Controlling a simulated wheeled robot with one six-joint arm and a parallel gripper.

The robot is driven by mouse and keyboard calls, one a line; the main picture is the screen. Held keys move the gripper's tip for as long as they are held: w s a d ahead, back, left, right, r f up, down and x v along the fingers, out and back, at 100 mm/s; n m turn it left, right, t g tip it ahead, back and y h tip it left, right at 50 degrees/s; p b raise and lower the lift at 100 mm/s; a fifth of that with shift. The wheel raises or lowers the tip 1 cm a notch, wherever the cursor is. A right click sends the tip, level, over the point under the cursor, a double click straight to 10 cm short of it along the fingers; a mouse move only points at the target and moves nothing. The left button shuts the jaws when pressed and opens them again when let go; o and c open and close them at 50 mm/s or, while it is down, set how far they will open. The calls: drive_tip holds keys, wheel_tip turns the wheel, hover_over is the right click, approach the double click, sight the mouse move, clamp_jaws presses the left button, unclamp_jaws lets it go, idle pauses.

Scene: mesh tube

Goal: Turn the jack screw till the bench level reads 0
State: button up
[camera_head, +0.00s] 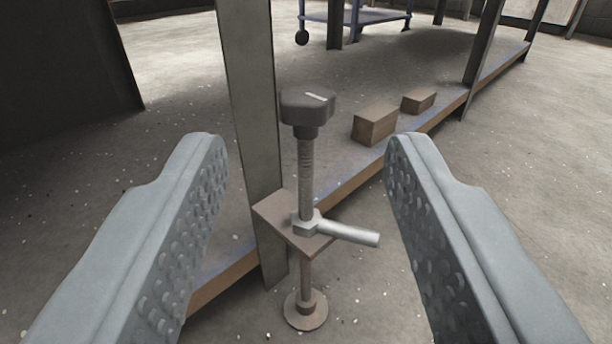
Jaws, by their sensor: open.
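The jack screw (306,172) stands upright in front of a bench leg (252,110). It has a dark knob (307,107) on top with a pale mark, a threaded rod, and a round foot (306,312) at the floor. A metal nut with a side handle (347,234) sits on the rod at a brown bracket plate (285,226); the handle points right. My gripper (298,160) is open, with one studded finger on each side of the screw. Neither finger appears to touch the knob or handle. No bench level reading is visible.
Two brown blocks (375,126) (419,101) lie on the low shelf (350,190) right of the screw. More legs stand farther along it. A blue wheeled cart (356,18) stands at the back. A dark panel (62,75) is at left. The floor around the foot looks clear.

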sight(307, 86)
drive_tip(key=w+f, duration=0.1)
drive_tip(key=w, duration=0.4)
drive_tip(key=w+f, duration=0.1)
drive_tip(key=w, duration=0.5)
drive_tip(key=w+f, duration=0.1)
drive_tip(key=w, duration=0.4)
drive_tip(key=shift+w, duration=0.25)
drive_tip(key=shift+c, duration=0.5)
drive_tip(key=c, duration=0.6)
